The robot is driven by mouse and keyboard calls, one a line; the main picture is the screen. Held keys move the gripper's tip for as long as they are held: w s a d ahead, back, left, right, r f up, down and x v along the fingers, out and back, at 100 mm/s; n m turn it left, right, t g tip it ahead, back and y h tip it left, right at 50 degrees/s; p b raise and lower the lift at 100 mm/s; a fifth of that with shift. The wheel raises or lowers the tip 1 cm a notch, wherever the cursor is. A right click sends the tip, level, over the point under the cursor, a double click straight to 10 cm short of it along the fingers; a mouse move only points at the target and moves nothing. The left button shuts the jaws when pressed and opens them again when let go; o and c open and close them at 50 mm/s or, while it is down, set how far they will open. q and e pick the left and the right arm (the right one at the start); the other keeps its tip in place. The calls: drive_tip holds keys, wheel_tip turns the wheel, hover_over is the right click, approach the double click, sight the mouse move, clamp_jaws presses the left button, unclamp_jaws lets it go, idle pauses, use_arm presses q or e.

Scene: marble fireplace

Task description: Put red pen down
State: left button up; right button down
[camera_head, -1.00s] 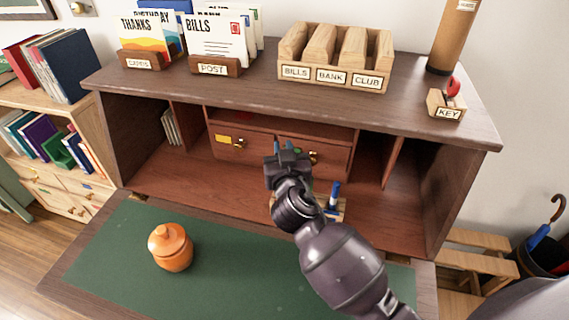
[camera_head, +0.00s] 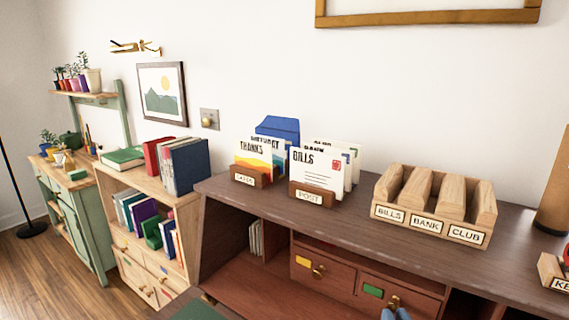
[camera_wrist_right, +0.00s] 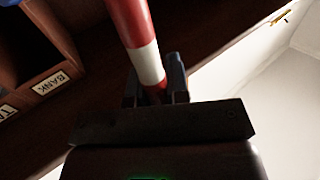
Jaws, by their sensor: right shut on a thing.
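My right gripper (camera_wrist_right: 157,84) is shut on a red pen (camera_wrist_right: 148,62) with a white band in the right wrist view. The pen stands up out from between the two dark fingers, and its far end leaves the top of that view. In the head view only the bluish fingertips of the right gripper (camera_head: 395,311) show, at the bottom edge in front of the desk's small drawers. The pen cannot be made out there. My left gripper is in no view.
The desk top (camera_head: 345,213) carries card holders (camera_head: 311,194) and a labelled wooden sorter (camera_head: 428,226). Under it are drawers with a yellow (camera_head: 303,262) and a green label (camera_head: 373,291). A bookshelf (camera_head: 187,211) and green cabinet (camera_head: 89,222) stand to the left.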

drive_tip(key=w+a+m+h, duration=0.2)
drive_tip(key=w+h, duration=0.2)
drive_tip(key=w, duration=0.5)
drive_tip(key=shift+w+a+m, duration=0.3)
drive_tip(key=shift+w, duration=0.1)
